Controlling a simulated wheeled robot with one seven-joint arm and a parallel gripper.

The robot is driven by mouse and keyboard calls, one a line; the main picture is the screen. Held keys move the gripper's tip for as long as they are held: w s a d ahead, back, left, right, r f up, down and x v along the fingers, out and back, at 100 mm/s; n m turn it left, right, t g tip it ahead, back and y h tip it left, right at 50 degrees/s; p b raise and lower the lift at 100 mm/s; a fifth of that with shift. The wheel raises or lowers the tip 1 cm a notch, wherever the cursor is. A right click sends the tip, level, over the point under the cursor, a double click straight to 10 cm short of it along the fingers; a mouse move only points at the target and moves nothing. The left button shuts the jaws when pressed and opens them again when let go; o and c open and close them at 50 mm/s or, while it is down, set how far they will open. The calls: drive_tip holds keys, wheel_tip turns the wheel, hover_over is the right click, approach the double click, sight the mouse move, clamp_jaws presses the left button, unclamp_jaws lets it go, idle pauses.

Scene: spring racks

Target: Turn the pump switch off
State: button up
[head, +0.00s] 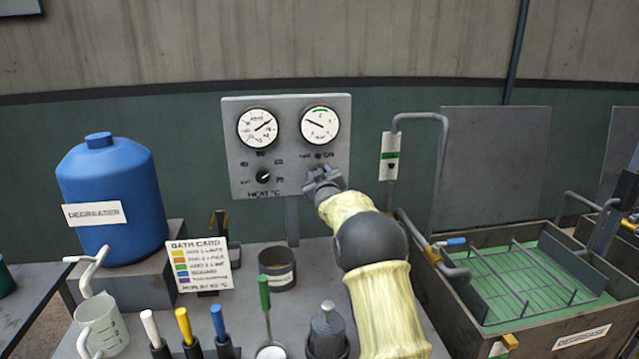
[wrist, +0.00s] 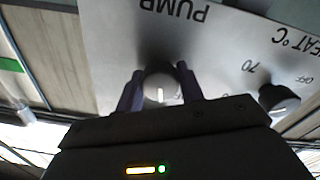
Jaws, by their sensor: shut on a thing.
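The grey control panel (head: 236,180) stands at the back of the bench and also shows upside down in the wrist view (wrist: 215,50). My gripper (head: 321,177) is at its lower right. In the wrist view the round pump switch (wrist: 158,86) sits between my two dark fingers (wrist: 160,90), which are shut on its sides. Its white pointer line points down in that view, away from the PUMP lettering. In the head view my gripper hides most of the switch and its label.
The black heat knob (head: 264,177) is left of my gripper. Two gauges (head: 257,127) (head: 320,125) are above. Jug, card and coloured handles stand in front at left.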

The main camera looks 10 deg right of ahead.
drive_tip(key=shift+n+b, duration=0.95)
drive_tip(key=shift+n, duration=0.55)
drive_tip(key=o, duration=1)
drive_tip(key=shift+s, duration=0.1)
drive_tip(key=s+b, duration=0.2)
drive_tip(key=s, duration=0.6)
drive_tip(key=s+b, duration=0.2)
drive_tip(key=s, duration=0.7)
drive_tip(key=shift+s+a+f, duration=0.15)
drive_tip(key=shift+f, duration=0.05)
